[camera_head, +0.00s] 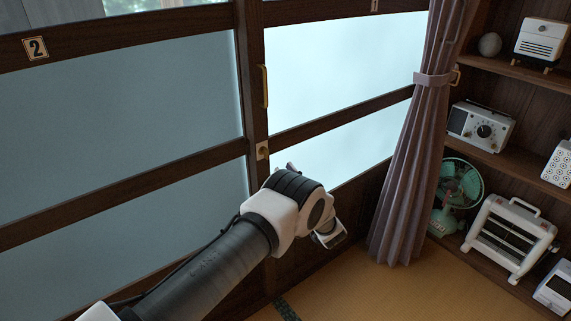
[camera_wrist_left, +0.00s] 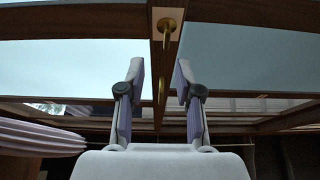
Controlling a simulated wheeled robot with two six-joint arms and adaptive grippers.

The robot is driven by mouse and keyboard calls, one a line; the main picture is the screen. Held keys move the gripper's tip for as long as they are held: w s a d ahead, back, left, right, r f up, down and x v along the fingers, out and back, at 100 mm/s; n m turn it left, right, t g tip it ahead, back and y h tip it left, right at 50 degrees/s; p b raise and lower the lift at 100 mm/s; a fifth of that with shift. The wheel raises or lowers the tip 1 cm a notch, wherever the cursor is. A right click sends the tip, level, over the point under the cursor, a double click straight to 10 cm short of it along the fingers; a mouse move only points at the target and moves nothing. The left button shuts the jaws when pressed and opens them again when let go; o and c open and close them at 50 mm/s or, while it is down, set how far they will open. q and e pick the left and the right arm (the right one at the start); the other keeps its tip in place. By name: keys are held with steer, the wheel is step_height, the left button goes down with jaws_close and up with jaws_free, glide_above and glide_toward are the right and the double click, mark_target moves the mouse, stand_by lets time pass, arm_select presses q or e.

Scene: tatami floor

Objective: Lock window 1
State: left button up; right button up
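Window 1 (camera_head: 335,75) is the brighter frosted sliding panel at right, marked by a partly cut-off number plate (camera_head: 375,6). Window 2 (camera_head: 120,115) is left of it; both look closed. A brass lock (camera_head: 262,151) sits on the dark stile between them, below a long brass handle (camera_head: 264,86). In the left wrist view, the lock (camera_wrist_left: 168,27) shows a protruding brass knob. My left gripper (camera_wrist_left: 160,72) is open and empty, pointing toward the stile, its fingers apart from the lock. In the head view my wrist mostly hides the fingers. My right gripper is out of view.
A tied mauve curtain (camera_head: 405,165) hangs at the window's right side. Shelves at right hold a radio (camera_head: 480,127), a green fan (camera_head: 457,185) and a heater (camera_head: 508,238). The tatami floor (camera_head: 375,290) is clear.

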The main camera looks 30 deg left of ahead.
mark_target(268, 153)
arm_select(q)
steer(key=x, duration=0.5)
steer(key=p+x, duration=0.1)
steer(key=x, duration=0.1)
steer(key=shift+s+a+r, duration=0.1)
steer(key=shift+s+a, duration=0.15)
steer(key=shift+a, duration=0.2)
steer(key=shift+a+r, duration=0.15)
steer(key=shift+a, duration=0.05)
jaws_close()
